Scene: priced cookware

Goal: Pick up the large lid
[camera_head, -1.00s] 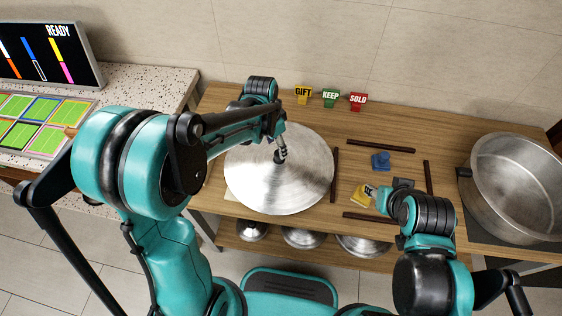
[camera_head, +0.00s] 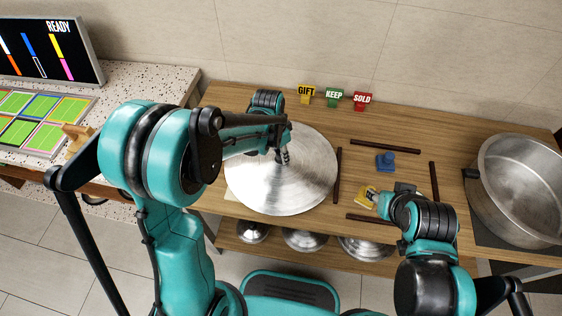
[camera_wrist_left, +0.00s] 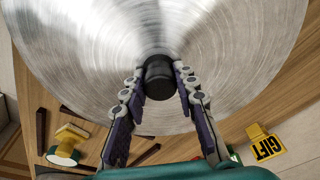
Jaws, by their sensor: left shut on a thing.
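The large lid (camera_head: 255,185) is a wide round brushed-metal disc at the left of the wooden table, and it fills much of the left wrist view (camera_wrist_left: 90,60). Its black knob (camera_wrist_left: 158,80) stands at its middle. My left gripper (camera_head: 284,158) is over the lid, its two fingers (camera_wrist_left: 160,84) on either side of the knob and shut on it. I cannot tell whether the lid is clear of the table. My right gripper (camera_head: 380,200) is low over the table beside a small yellow block; its fingers are too small to read.
A big metal pot (camera_head: 515,185) stands at the right. GIFT (camera_head: 306,93), KEEP (camera_head: 334,98) and SOLD (camera_head: 362,101) markers line the back. Dark bars (camera_head: 385,146) and a blue piece (camera_head: 386,161) lie right of the lid. Smaller lids (camera_head: 304,240) are on the lower shelf.

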